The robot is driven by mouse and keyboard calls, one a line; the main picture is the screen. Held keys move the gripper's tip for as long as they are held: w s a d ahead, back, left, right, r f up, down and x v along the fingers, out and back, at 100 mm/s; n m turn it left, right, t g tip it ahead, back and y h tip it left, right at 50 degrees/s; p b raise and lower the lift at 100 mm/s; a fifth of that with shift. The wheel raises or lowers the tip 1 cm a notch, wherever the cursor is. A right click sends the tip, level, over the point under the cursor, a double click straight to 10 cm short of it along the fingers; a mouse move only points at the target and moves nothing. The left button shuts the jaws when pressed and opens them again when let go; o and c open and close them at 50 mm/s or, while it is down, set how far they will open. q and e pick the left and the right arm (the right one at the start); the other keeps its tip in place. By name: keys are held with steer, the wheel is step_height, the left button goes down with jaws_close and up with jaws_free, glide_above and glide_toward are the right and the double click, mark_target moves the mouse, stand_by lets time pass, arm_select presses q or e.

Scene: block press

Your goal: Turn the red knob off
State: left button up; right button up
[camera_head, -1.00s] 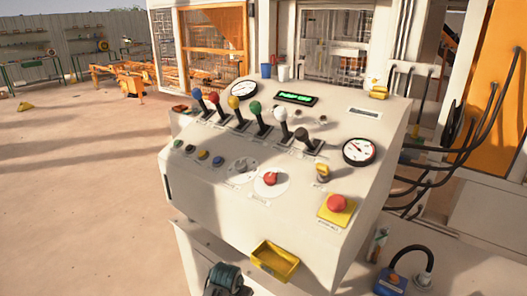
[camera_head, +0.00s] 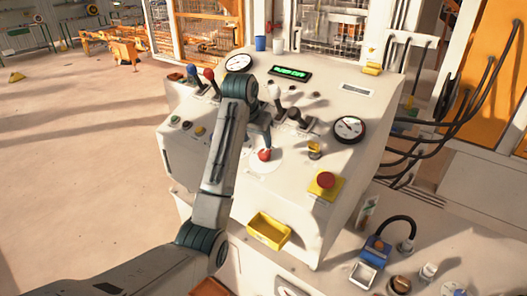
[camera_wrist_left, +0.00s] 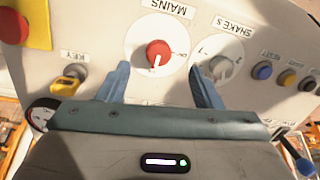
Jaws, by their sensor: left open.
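The red knob (camera_head: 264,155) sits on a round white plate on the sloping panel. In the left wrist view the knob (camera_wrist_left: 159,52) shows upside down beside its MAINS label, with a white pointer line on its face. My left gripper (camera_wrist_left: 159,69) is open, its two blue fingers apart on either side of the knob's line. The knob appears just past the fingertips and I see no contact. In the head view my left gripper (camera_head: 262,135) reaches down over the panel close to the knob, partly hidden by its wrist. My right gripper is not in view.
Near the knob are a grey SHAKE dial (camera_wrist_left: 218,66), a yellow key switch (camera_head: 314,149) and a red stop button (camera_head: 326,180). Several levers (camera_head: 277,97) stand behind, some hidden by my arm. A yellow tray (camera_head: 269,231) hangs on the front.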

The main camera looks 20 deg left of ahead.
mark_target(264, 153)
arm_select(q)
steer(key=x, duration=0.2)
steer(key=w+p+x, duration=0.1)
steer(key=x, duration=0.5)
steer(key=shift+w+d+r+p, duration=0.2)
steer(key=shift+d+r+p, duration=0.05)
steer(key=shift+r+p, duration=0.1)
steer(key=shift+w+f, duration=0.2)
steer(key=shift+f, duration=0.4)
steer(key=shift+c, duration=0.2)
steer(key=c, duration=0.9)
